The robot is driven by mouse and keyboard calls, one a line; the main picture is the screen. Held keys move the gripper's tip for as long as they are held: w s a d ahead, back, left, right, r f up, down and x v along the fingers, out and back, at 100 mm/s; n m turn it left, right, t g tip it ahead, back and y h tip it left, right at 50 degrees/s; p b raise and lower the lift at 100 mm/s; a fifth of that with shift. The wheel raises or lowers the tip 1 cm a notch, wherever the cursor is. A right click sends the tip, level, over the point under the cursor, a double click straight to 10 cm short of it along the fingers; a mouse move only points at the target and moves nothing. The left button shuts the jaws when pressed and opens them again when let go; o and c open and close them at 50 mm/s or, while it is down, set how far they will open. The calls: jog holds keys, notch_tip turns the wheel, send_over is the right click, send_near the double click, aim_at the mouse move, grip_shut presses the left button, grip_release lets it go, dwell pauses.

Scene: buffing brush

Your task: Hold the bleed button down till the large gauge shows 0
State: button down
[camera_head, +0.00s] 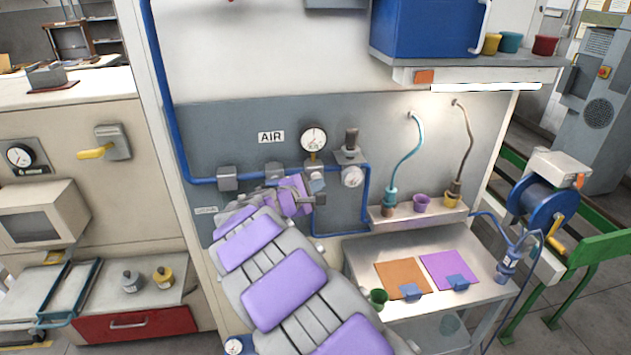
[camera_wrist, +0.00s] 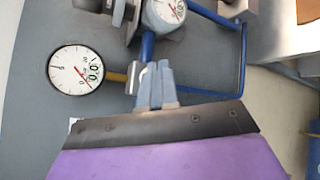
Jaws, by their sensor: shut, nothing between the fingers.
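The large gauge (camera_head: 314,139) is a round white dial on the grey panel, right of the AIR sign. In the wrist view it (camera_wrist: 76,70) appears turned sideways, with a red needle and a small green readout too blurred to read surely. My gripper (camera_head: 317,184) is just below this gauge. In the wrist view my blue-grey fingers (camera_wrist: 154,76) are shut and empty, with their tips close to the pale fitting (camera_wrist: 134,77) at the gauge's stem. I cannot tell whether they touch it. I cannot make out the bleed button; my fingers may hide it.
A smaller gauge (camera_head: 352,176) and a dark-knobbed regulator (camera_head: 350,142) are close on the right. A blue pipe (camera_head: 366,205) runs down beside them. A shelf (camera_head: 418,214) with hoses and cups juts out at lower right, above a table with orange and purple mats.

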jog(key=shift+s+d, duration=0.1)
jog(key=shift+s, duration=0.05)
jog(key=s+b, duration=0.1)
jog(key=s, duration=0.1)
jog(key=s+d+b, duration=0.1)
jog(key=s, duration=0.2)
jog(key=shift+d, duration=0.2)
dwell(0.4)
jog(key=shift+w, duration=0.1)
